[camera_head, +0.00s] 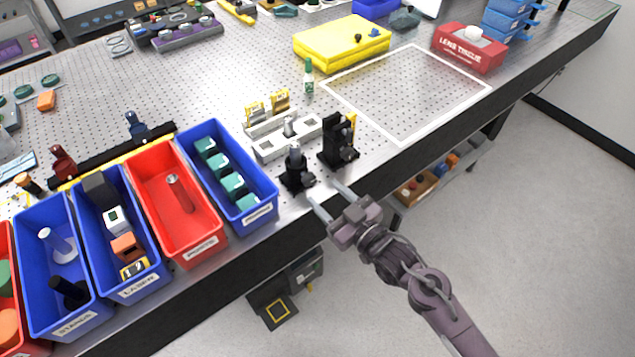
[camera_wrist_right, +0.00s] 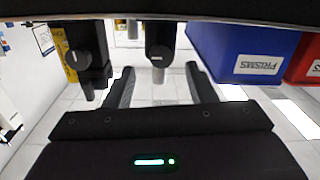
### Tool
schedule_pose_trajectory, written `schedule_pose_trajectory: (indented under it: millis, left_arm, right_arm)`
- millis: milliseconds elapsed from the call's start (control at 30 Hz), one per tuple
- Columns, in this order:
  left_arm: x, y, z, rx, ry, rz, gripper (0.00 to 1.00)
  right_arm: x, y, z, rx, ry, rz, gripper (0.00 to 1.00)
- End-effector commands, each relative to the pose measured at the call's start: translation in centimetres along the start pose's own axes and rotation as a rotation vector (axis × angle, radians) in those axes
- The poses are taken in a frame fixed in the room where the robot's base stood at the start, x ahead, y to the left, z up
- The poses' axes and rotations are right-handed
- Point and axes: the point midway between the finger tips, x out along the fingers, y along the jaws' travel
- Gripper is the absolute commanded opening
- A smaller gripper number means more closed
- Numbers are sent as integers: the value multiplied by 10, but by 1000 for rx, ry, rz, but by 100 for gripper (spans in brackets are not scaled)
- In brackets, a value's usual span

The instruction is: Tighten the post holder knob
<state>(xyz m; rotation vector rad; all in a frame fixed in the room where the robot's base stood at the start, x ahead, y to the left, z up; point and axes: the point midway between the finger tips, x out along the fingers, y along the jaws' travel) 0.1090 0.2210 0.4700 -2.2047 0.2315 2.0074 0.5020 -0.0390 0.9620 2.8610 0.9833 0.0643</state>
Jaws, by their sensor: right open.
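A black post holder (camera_head: 296,170) stands near the table's front edge, with a small knob (camera_head: 309,181) on its front side. In the right wrist view this holder (camera_wrist_right: 166,36) hangs upside down, and its round black knob (camera_wrist_right: 157,59) with a pale line faces me between the finger directions. My right gripper (camera_head: 324,191) is open and empty at the table edge, just in front of the knob. Its fingers (camera_wrist_right: 160,77) are spread and look apart from the knob. A second black mount (camera_head: 336,143) stands to the right, with its own knob (camera_wrist_right: 71,57). My left gripper is not seen.
A blue prisms bin (camera_head: 262,213) stands close on the left, beside a red bin (camera_head: 213,242) and more blue bins. A pale grey fixture (camera_head: 270,148) stands behind the holder. The white-outlined area (camera_head: 410,90) at right is clear.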

Motion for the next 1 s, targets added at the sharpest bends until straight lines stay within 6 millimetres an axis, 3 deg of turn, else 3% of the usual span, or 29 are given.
schedule_pose_trajectory:
  millis: [233, 600, 933, 1000]
  left_arm:
    - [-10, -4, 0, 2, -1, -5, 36]
    - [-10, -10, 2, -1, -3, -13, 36]
    - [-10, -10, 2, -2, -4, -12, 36]
    - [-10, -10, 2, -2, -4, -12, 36]
  right_arm:
    - [34, 0, -1, 1, 0, 1, 50]
    - [42, 0, 1, 0, -2, 1, 50]
    - [41, 0, 1, 0, -2, 1, 9]
    - [41, 0, 1, 0, -2, 0, 6]
